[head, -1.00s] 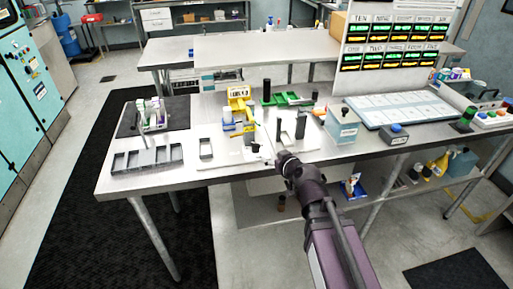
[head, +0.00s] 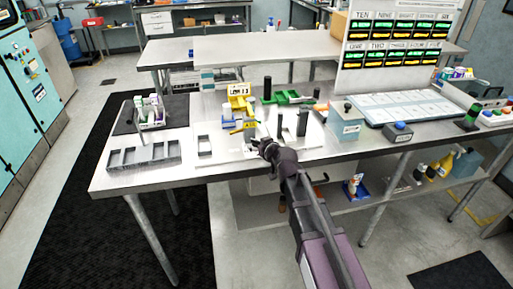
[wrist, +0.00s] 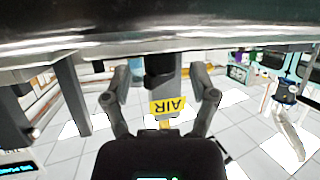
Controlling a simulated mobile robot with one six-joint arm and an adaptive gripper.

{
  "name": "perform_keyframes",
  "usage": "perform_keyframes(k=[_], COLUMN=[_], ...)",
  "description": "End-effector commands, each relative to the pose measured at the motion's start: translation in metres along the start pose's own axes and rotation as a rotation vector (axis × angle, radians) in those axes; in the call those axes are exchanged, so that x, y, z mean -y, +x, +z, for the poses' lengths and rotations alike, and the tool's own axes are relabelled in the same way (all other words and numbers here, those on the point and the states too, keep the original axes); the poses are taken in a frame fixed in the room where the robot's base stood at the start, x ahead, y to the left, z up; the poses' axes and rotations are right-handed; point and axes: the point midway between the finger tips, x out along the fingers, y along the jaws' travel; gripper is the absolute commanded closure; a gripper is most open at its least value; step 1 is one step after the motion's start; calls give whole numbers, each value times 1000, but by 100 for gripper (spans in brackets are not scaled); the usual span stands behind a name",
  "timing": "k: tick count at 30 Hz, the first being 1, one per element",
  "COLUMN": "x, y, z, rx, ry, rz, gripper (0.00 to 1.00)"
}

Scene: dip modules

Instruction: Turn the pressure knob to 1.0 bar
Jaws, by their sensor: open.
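My gripper (head: 262,147) is at the front middle of the steel bench, over the white plate. In the upside-down wrist view, its open fingers (wrist: 159,75) stand to either side of a black knob-like part (wrist: 157,77). Gaps show on both sides; how far the fingers reach over it is unclear. The label also shows in the head view (head: 243,126), just behind my gripper. My gripper hides the knob there. I can see no readable pressure value.
Dark posts (head: 302,123) and a green part (head: 290,97) stand behind and to the right. A grey compartment tray (head: 144,155) lies at the left, and a box with a dark button (head: 346,125) at the right.

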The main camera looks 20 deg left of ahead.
Motion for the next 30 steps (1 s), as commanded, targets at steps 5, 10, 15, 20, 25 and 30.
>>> perform_keyframes(k=[5, 10, 15, 20, 25, 30], x=[0, 0, 0, 0, 0, 0], y=[13, 15, 14, 14, 14, 14], z=[0, 0, 0, 0, 0, 0], rx=[0, 0, 0, 0, 0, 0], ry=[0, 0, 0, 0, 0, 1], rz=[0, 0, 0, 0, 0, 0], gripper=[25, 25, 25, 60, 100, 100])
